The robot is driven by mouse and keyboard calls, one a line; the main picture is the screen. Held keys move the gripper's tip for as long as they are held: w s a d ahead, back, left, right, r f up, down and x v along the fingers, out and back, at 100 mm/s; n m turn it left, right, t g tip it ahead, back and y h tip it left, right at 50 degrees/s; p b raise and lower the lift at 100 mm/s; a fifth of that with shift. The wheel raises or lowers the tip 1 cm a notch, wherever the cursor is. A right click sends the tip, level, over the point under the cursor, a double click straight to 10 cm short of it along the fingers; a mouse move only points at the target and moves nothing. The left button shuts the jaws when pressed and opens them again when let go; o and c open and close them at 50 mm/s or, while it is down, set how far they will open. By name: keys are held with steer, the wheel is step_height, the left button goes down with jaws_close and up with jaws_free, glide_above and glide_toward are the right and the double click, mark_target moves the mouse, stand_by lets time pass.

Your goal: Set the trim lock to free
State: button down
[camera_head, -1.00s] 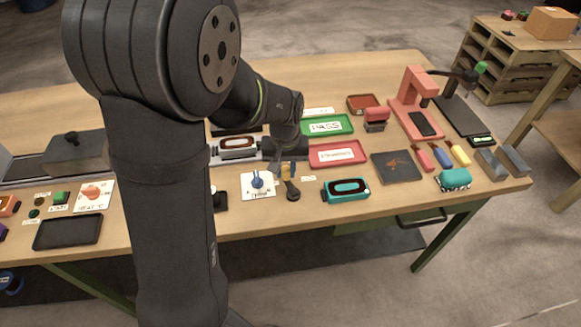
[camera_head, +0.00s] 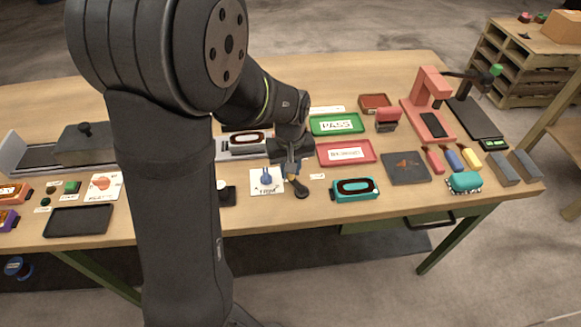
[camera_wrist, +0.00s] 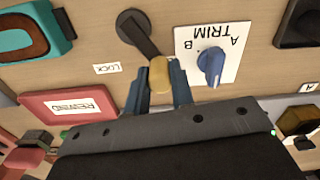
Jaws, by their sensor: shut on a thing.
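The trim lock is a dark lever with a round pivot (camera_wrist: 132,22) and a yellow grip (camera_wrist: 160,75), beside a LOCK label (camera_wrist: 107,68). In the head view its pivot end (camera_head: 300,191) points toward the table's front edge, with the grip end toward the back. My gripper (camera_wrist: 160,88) is shut on the yellow grip, one finger on each side. In the head view my gripper (camera_head: 291,168) mostly hides that grip. The white TRIM plate (camera_wrist: 232,32) with a blue knob (camera_wrist: 211,62), marked A and B, lies right beside the lever.
A teal-framed device (camera_head: 355,188) stands right of the lever. A red tray (camera_head: 346,152) and a green PASS tray (camera_head: 336,124) lie behind it. A small black box (camera_head: 228,196) sits left of the TRIM plate.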

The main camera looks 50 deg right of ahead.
steer(key=c, duration=1.2)
jaws_free()
steer(key=shift+c, duration=0.2)
steer(key=shift+r, duration=0.1)
step_height(320, 180, up, 17)
steer(key=shift+r, duration=0.15)
step_height(320, 180, down, 18)
steer(key=shift+r, duration=0.25)
steer(key=shift+r, duration=0.1)
